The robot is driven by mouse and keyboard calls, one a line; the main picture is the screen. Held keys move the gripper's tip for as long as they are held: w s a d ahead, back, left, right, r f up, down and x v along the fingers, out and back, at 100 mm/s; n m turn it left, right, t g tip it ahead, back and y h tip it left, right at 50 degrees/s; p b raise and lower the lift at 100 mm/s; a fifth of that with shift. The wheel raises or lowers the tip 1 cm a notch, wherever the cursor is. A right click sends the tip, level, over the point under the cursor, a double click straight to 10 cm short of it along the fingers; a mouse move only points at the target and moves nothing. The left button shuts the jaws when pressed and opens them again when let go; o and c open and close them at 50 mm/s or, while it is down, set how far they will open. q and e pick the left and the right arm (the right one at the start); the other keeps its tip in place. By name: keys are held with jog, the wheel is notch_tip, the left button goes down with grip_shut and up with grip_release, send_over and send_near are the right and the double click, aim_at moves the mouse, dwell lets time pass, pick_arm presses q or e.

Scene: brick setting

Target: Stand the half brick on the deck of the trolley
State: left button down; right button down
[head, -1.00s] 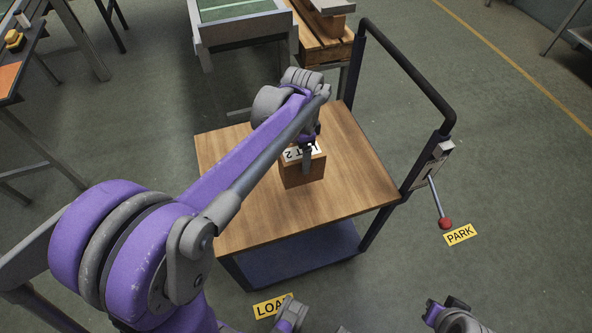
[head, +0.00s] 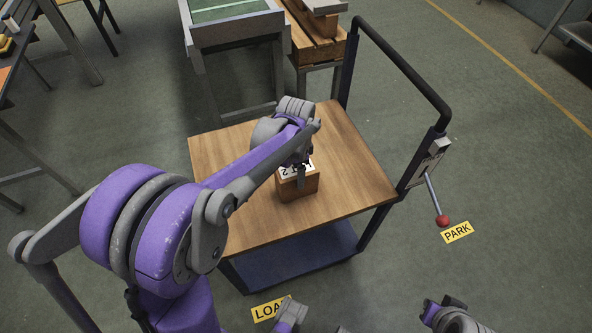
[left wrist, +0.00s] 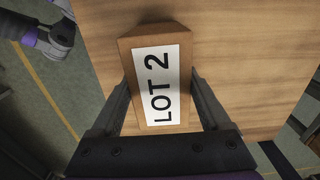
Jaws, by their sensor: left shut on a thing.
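The half brick (head: 298,187) is orange-brown with a white "LOT 2" label on its top. It is upright at the wooden deck (head: 345,165) of the trolley, near its middle; I cannot tell whether its base touches the wood. My left gripper (head: 299,176) reaches down from above and is shut on the brick. In the left wrist view the brick (left wrist: 158,40) sits between the two fingers (left wrist: 165,108), label facing the camera. My right gripper (head: 432,312) shows only in part at the bottom edge of the head view.
The trolley has a black handle frame (head: 410,70) on its right and a lever with a red knob (head: 442,221). Yellow signs PARK (head: 457,232) and LOAD (head: 268,309) lie on the floor. A bench (head: 235,30) stands behind. The deck around the brick is bare.

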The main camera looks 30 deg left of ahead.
pick_arm(q)
grip_release()
jog(key=shift+r, duration=0.35)
notch_tip(320, 180, up, 11)
jog(key=shift+f+p, duration=0.2)
jog(key=shift+p, duration=0.65)
jog(key=s+d+f+n+t, duration=0.2)
jog(key=s+d+f+n, duration=0.1)
jog(key=s, duration=0.5)
jog(key=s+d+f+n+t, duration=0.3)
jog(key=s+n, duration=0.2)
jog(key=s, duration=0.4)
jog(key=shift+d, duration=0.4)
jog(key=shift+s+f, duration=0.1)
